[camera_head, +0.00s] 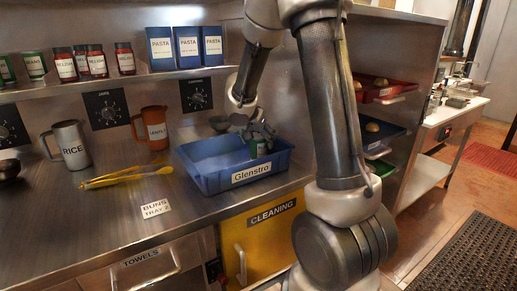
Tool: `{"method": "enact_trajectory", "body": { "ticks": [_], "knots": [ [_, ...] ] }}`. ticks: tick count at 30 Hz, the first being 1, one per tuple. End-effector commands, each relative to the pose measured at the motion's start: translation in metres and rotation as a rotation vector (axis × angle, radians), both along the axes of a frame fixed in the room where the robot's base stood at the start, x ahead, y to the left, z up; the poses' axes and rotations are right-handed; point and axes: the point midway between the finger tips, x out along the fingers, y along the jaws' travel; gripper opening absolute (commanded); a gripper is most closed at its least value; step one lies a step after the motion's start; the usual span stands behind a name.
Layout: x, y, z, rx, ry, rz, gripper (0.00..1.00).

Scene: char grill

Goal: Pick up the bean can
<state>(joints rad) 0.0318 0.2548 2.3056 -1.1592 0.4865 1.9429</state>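My gripper (259,138) points down into the blue bin (205,184) labelled "Glenstro", near its right back corner. A small green and pale can (260,149) shows at my fingertips inside the bin. Its label is too small to read, and the fingers hide part of it. I cannot tell whether the fingers are closed on it or only around it. A green can (35,66) whose label seems to read "BEANS" stands on the shelf at the left, with part of another green can (6,69) at the picture's edge.
Relish jars (65,65) and blue pasta boxes (187,48) stand on the shelf (120,82). A rice pitcher (71,145), an orange lentils pitcher (153,128) and yellow tongs (125,177) are on the steel counter left of the bin.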

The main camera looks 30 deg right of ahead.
Motion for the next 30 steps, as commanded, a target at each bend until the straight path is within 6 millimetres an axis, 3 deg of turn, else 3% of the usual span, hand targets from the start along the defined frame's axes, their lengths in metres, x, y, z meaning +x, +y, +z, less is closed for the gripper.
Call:
{"method": "enact_trajectory", "body": {
  "ticks": [1, 9, 17, 30],
  "knots": [
    [0.0, 0.0, 0.0, 0.0, 0.0, 0.0, 0.66],
    [0.0, 0.0, 0.001, -0.001, -0.001, 0.0, 0.21],
    [0.001, 0.0, 0.005, 0.0, -0.003, -0.001, 0.21],
    [0.001, 0.001, 0.086, 0.0, -0.005, 0.0, 0.21]
  ]
}}
